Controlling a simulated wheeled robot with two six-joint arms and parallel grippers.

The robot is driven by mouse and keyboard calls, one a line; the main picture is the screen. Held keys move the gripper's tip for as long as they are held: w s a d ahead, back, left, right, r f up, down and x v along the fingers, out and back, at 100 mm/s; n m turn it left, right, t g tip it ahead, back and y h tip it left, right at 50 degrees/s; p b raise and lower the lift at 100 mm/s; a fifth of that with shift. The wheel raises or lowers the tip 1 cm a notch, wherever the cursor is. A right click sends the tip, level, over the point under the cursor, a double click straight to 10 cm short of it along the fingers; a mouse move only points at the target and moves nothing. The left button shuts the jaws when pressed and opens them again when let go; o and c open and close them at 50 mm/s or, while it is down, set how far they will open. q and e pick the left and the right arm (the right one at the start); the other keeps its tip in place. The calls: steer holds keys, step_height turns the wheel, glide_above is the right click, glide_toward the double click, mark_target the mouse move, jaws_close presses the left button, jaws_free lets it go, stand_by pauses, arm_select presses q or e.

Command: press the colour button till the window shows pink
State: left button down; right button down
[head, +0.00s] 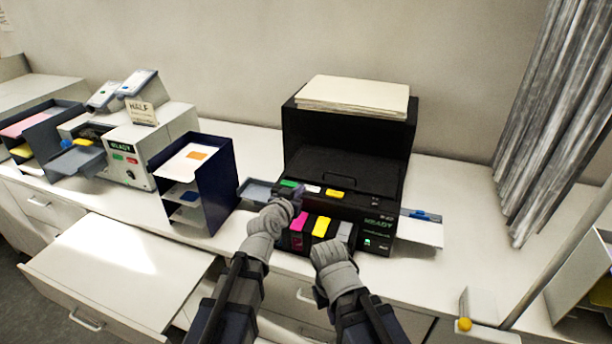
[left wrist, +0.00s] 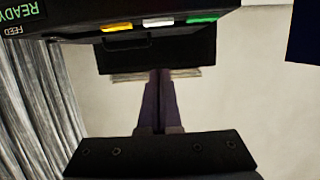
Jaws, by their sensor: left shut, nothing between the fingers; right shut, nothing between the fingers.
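The black printer (head: 345,155) stands on the white counter. Its top front edge carries a green button (head: 288,184), a white button (head: 312,189) and a yellow button (head: 334,194). The same green (left wrist: 202,19), white (left wrist: 158,22) and yellow (left wrist: 117,26) pieces show upside down in the left wrist view. A display (head: 378,223) reads READY in green; I see no pink window. My left gripper (head: 298,194) is shut and empty, close to the green and white buttons; contact is unclear. My right gripper (head: 322,250) is shut and empty, low before the printer's front.
Magenta (head: 299,222) and yellow (head: 321,226) cartridges sit in the printer's front. Paper (head: 355,92) lies on top. A dark blue paper rack (head: 215,185) and another machine (head: 150,140) stand left. An open drawer (head: 115,265) juts out at front left.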

arm_select(q)
steer(key=shift+r, duration=0.2)
steer(key=shift+w, duration=0.1)
steer(key=b, duration=0.3)
glide_above(309, 195)
step_height(309, 195, down, 3)
steer(key=shift+r, duration=0.2)
steer(key=shift+w+d+f, duration=0.1)
steer(key=shift+w+f, duration=0.25)
steer(key=shift+w, duration=0.05)
steer(key=f+b, duration=0.2)
steer(key=shift+s+f+b, duration=0.25)
steer(key=shift+s+b, duration=0.1)
steer(key=shift+f+b, duration=0.4)
